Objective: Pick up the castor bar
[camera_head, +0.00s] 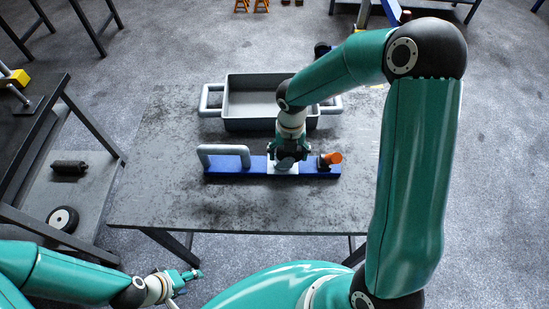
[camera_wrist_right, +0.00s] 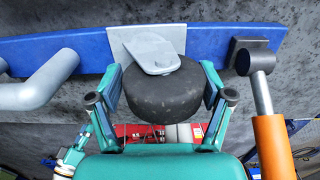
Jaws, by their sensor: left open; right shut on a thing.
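The castor bar (camera_head: 230,168) is a long blue bar lying across the table, with a grey loop handle (camera_head: 222,150) on its left and an orange-gripped lever (camera_head: 330,158) on its right. My right gripper (camera_head: 289,156) is over the bar's middle. In the right wrist view, its fingers are shut on the black castor wheel (camera_wrist_right: 165,95), one on each side. The wheel sits by a pale plate (camera_wrist_right: 125,45) on the bar. I cannot tell whether the bar touches the table. My left gripper (camera_head: 187,281) is open and empty, low in front of the table.
A grey tray with side handles (camera_head: 262,125) stands behind the bar on the table (camera_head: 150,195). A dark bench (camera_head: 30,125) with a lower shelf holding a wheel (camera_head: 63,219) stands at left. The table's front and left parts are clear.

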